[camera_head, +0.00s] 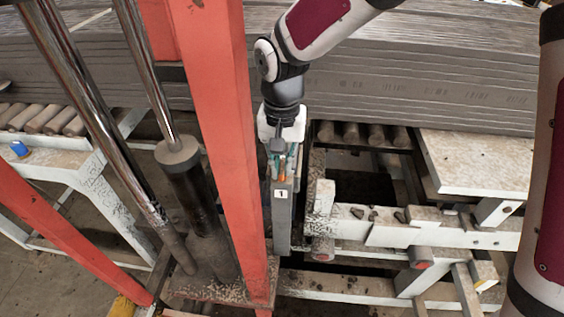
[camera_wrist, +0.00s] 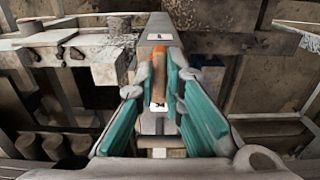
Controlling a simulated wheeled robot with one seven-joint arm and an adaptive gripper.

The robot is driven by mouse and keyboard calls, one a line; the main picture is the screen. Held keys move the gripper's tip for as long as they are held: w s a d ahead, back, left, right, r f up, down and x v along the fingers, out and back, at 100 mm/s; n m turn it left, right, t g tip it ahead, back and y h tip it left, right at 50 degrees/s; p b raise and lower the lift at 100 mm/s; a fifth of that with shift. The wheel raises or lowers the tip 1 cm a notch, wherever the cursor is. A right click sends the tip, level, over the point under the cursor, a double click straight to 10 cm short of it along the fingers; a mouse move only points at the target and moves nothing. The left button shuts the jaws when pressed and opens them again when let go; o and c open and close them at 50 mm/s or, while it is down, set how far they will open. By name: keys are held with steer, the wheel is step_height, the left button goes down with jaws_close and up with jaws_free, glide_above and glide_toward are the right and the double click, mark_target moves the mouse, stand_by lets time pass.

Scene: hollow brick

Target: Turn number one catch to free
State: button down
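The catch is an orange-brown lever (camera_wrist: 157,82) with a white, dark-marked patch near its lower end in the wrist view. It sits on a grey post (camera_head: 281,222) that bears a white label reading 1 (camera_head: 280,194); this label also shows in the wrist view (camera_wrist: 160,37). My gripper (camera_head: 281,168) is just above the label in the head view, pointing down at the post. In the wrist view its teal-padded fingers (camera_wrist: 160,75) stand apart on either side of the lever, with narrow gaps showing. Contact near the fingertips is unclear.
A red upright (camera_head: 232,150) stands close left of my gripper, with a dark cylinder (camera_head: 200,195) beyond it. A white frame with rollers (camera_head: 365,134) lies to the right. A stack of long grey boards (camera_head: 440,80) runs behind.

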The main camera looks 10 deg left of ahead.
mark_target(282, 166)
stand_by(0.4)
steer(key=n, duration=0.5)
steer(key=shift+w+n, duration=0.1)
steer(key=shift+n, duration=0.2)
steer(key=n+b, duration=0.1)
steer(key=n, duration=1.1)
steer(key=shift+n, duration=0.3)
steer(key=c, duration=1.7)
jaws_free()
step_height(282, 166, up, 12)
steer(key=shift+r, duration=0.1)
